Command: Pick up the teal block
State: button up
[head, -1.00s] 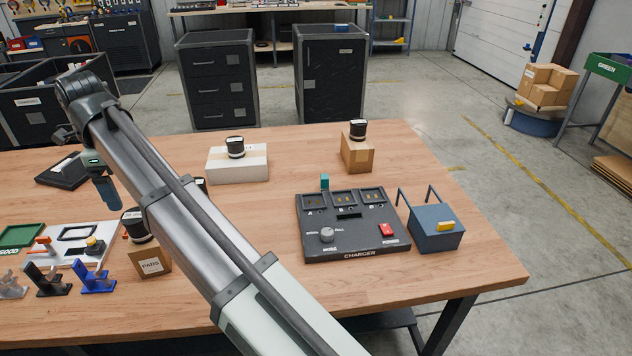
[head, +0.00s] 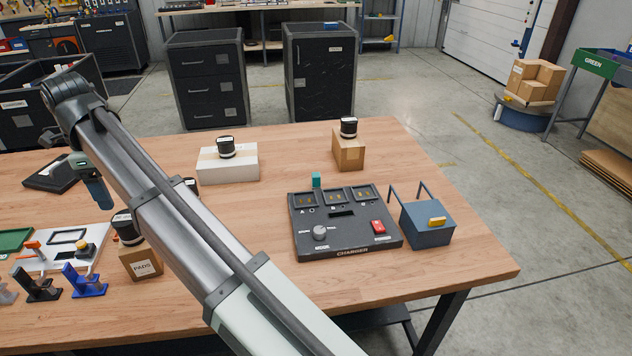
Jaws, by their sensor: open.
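The teal block (head: 316,180) is a small upright block at the back edge of the dark charger (head: 345,239). I cannot tell whether it rests on the charger's rim or on the table just behind it. My gripper (head: 101,197) hangs at the far end of my arm on the left, pointing down over the table. It is seen small and from the side, its fingertips are hard to make out, and nothing shows in it. It is far to the left of the teal block.
A blue-grey tote (head: 427,228) with raised handles and a yellow piece stands right of the charger. A white box (head: 228,166) and a cardboard box (head: 348,152), each topped by a dark round item, stand behind. A PADS box (head: 141,264) stands near my arm. Bare tabletop lies front right.

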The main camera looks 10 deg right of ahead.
jog(key=w+d+f+m, duration=0.1)
jog(key=w+d+m, duration=0.1)
jog(key=w+d, duration=0.65)
jog(key=w+d+f+m, duration=0.2)
jog(key=w+d, duration=0.3)
jog(key=d, duration=0.7)
jog(key=n, duration=0.3)
send_over(316, 174)
notch_tip(316, 174, down, 5)
jog(key=f, duration=0.8)
jog(key=shift+w+a+f, duration=0.2)
jog(key=shift+w+a, duration=0.05)
jog(key=shift+a, duration=0.15)
jog(key=shift+s+d+f, duration=0.15)
jog(key=shift+d+f, duration=0.05)
jog(key=shift+f, duration=0.9)
jog(key=shift+s+d+f, duration=0.15)
jog(key=shift+d+f, duration=0.05)
jog(key=shift+f, duration=1.35)
jog(key=c, duration=1.1)
